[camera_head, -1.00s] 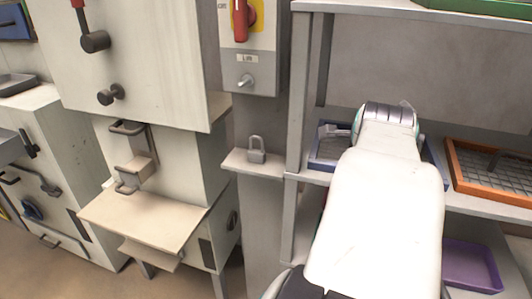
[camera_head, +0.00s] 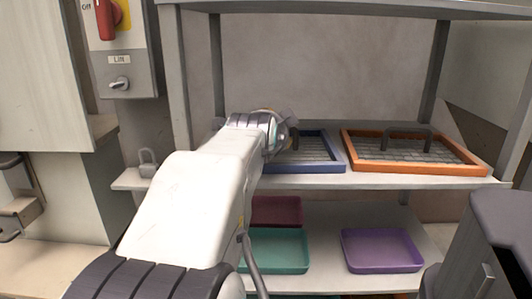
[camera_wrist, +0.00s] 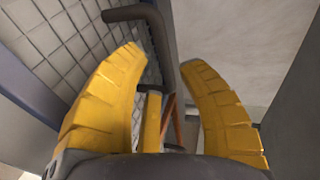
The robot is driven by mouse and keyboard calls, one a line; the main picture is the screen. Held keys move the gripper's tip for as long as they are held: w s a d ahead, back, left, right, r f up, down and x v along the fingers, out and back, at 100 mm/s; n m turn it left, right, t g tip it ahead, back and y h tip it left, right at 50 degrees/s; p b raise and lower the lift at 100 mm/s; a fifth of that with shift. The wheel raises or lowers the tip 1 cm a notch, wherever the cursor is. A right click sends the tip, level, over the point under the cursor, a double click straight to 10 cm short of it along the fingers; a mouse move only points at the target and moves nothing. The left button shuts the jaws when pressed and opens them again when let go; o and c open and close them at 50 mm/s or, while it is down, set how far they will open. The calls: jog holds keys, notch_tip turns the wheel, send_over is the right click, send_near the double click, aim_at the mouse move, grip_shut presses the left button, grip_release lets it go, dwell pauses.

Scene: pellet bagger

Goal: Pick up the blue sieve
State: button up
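The blue sieve (camera_head: 318,167) lies on the upper shelf, left of an orange sieve, its left part hidden behind my arm. In the wrist view its wire mesh (camera_wrist: 62,38) fills the upper left, with a dark handle bar (camera_wrist: 133,13) rising from it. My gripper (camera_wrist: 163,60) has its two yellow fingers spread wide. The bent handle shows in the gap between the fingertips, nearer the left finger. I cannot tell whether it touches. In the head view my arm reaches to the sieve's left side and hides the fingers.
The orange sieve (camera_head: 412,166) with a dark handle lies close on the right. Teal (camera_head: 275,252), maroon (camera_head: 276,211) and purple (camera_head: 382,251) trays sit on the lower shelf. A grey upright (camera_head: 180,75) stands left of the sieve. A padlock (camera_head: 148,162) is on a small ledge.

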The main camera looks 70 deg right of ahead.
jog(key=b+x, duration=0.3)
jog(key=x, duration=0.1)
jog(key=shift+d, duration=0.25)
grip_shut()
dwell(0.4)
jog(key=shift+r, duration=0.1)
